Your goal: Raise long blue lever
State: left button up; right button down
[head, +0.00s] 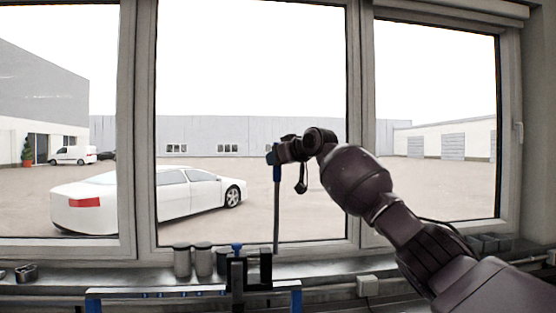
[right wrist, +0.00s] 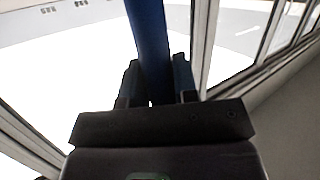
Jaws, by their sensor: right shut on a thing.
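The long blue lever (head: 277,205) stands upright in the head view, a thin bar in front of the window. Its lower end comes down near the blue-framed bench fixture. In the right wrist view the blue lever (right wrist: 150,40) runs up between the fingers. My right gripper (head: 278,153) is shut on the lever near its top end. It also shows in the right wrist view (right wrist: 156,82), with one finger on each side of the lever. The gripper partly hides the lever's top. My left gripper is not in view.
A blue-edged fixture (head: 190,290) with dark upright blocks (head: 265,268) stands at the bottom middle. Grey cylinders (head: 182,262) stand on the sill to its left. The window frame (head: 352,130) rises close behind.

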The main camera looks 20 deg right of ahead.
jog(key=shift+d+r, duration=0.1)
jog(key=c, duration=1.3)
grip_release()
jog(key=o, duration=0.4)
jog(key=shift+w, duration=0.35)
jog(key=shift+s, duration=0.1)
jog(key=shift+s, duration=0.1)
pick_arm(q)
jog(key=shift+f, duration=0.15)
pick_arm(e)
jog(key=shift+s, duration=0.1)
jog(key=shift+s+d+b, duration=0.15)
jog(key=shift+s+b, duration=0.15)
pick_arm(q)
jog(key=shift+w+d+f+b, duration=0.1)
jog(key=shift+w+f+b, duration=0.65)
jog(key=shift+b, duration=0.7)
pick_arm(e)
jog(key=shift+v, duration=4.85)
